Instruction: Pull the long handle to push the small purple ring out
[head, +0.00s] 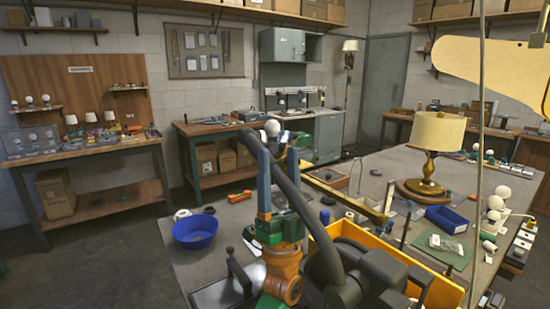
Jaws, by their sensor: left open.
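My left gripper (278,158) reaches up from the bottom centre of the head view, with an orange wrist, a green body and blue fingers. Its fingers are apart and I see nothing held between them. I cannot tell whether this bar is the long handle. I cannot make out the small purple ring. My right gripper is not in view.
The workbench (228,215) holds a blue bowl (195,232) at left, a yellow bin (350,233) in front, and a brass lamp (435,150), blue tray (446,219) and green mat (455,258) at right. A yellowish panel (490,65) hangs close at upper right.

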